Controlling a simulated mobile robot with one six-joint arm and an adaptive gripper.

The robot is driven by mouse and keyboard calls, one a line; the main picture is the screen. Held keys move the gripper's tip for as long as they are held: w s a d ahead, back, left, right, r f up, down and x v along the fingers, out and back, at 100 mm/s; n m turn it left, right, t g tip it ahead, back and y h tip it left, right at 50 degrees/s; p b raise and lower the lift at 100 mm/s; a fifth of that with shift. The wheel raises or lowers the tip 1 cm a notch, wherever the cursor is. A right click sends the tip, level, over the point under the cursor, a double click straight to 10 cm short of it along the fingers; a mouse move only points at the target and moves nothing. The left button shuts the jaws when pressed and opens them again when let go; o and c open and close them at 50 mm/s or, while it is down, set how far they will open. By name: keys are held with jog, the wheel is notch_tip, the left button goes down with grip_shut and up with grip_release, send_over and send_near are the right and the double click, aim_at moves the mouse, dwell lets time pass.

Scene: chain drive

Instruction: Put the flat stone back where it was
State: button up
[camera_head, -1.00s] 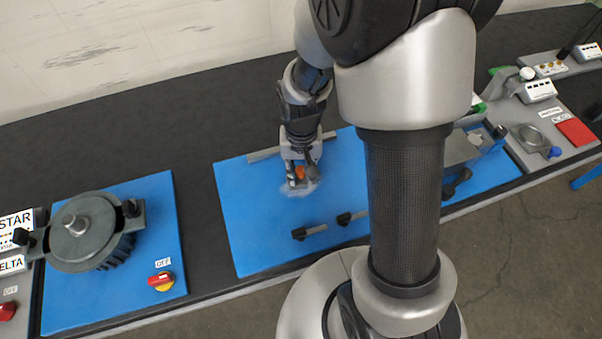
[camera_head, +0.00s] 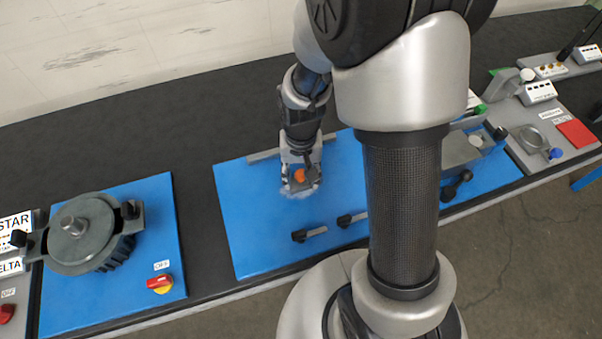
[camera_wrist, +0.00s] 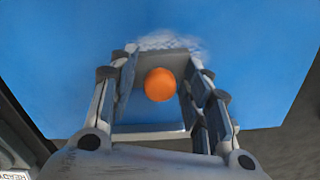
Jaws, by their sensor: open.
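My gripper (camera_head: 301,183) is open, low over the blue board (camera_head: 250,235), with its fingers pointing down. In the wrist view its two fingers (camera_wrist: 163,62) stand apart on either side of an orange ball-like thing (camera_wrist: 160,84), which also shows in the head view (camera_head: 299,175). A grey flat-faced piece (camera_wrist: 150,62) shows behind the orange thing, between the fingers. I cannot tell whether this piece is the flat stone. A whitish smear (camera_wrist: 168,41) lies on the board just beyond the fingertips. Whether the fingers touch anything is unclear.
Two black-handled clamps (camera_head: 309,234) (camera_head: 352,219) lie on the board in front of my gripper. A grey bar (camera_head: 263,155) lies along its back edge. The board's front left is clear.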

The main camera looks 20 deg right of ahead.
notch_tip(320, 180, up, 12)
jog(key=p, duration=0.4)
notch_tip(320, 180, up, 9)
jog(key=n+t, duration=0.1)
jog(key=t, duration=0.1)
send_over(301, 173)
jog(key=s, duration=0.5)
jog(key=s+r+n+t, duration=0.2)
jog(key=s+r, duration=0.5)
jog(key=s, duration=0.3)
jog(key=shift+n+t, duration=0.3)
jog(key=shift+c, duration=0.3)
